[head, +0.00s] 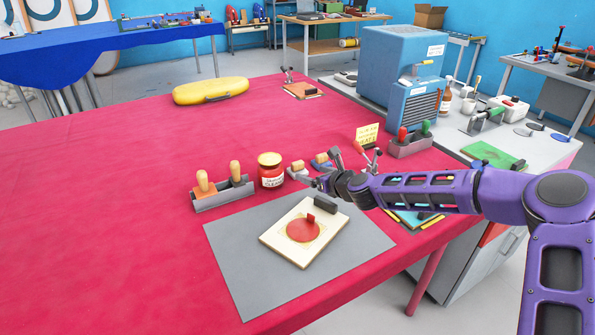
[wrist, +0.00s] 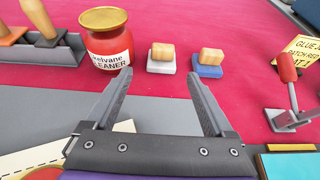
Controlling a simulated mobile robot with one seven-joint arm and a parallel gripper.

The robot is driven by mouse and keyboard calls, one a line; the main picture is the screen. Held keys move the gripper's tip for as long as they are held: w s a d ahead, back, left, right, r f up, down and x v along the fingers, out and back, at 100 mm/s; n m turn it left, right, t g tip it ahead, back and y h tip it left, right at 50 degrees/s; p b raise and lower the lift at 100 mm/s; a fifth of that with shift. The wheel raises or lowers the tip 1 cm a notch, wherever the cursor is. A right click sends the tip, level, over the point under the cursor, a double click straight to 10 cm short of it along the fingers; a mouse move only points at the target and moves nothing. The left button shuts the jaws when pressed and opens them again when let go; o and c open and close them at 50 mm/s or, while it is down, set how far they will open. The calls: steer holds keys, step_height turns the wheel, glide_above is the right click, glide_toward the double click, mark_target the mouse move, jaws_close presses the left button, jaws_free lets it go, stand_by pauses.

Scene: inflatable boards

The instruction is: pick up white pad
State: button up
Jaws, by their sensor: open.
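The white pad (wrist: 160,67) has a pale wooden grip on top. It sits on the red table ahead of my gripper (wrist: 158,76), between the fingertips' lines in the wrist view. In the head view the white pad (head: 298,170) is partly hidden near my gripper (head: 316,168). My gripper is open and empty, its fingers spread and apart from the pad. A similar blue pad (wrist: 208,70) with a wooden grip stands just right of the white one.
A red cleaner jar (head: 271,171) stands left of the pads, beside a grey rack (head: 224,194) of wooden-handled tools. A grey mat (head: 240,250) bears a cream board (head: 283,246) with a red patch. A red-handled tool (wrist: 287,75) and yellow note (head: 367,133) are to the right.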

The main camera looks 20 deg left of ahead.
mark_target(299, 166)
steer(key=x, duration=0.4)
steer(key=shift+a, duration=0.1)
steer(key=shift+w+r+x, duration=0.15)
steer(key=shift+x, duration=1.2)
steer(key=shift+w+r+x, duration=0.1)
steer(key=shift+r+x, duration=0.05)
steer(key=shift+x, duration=1.2)
jaws_close()
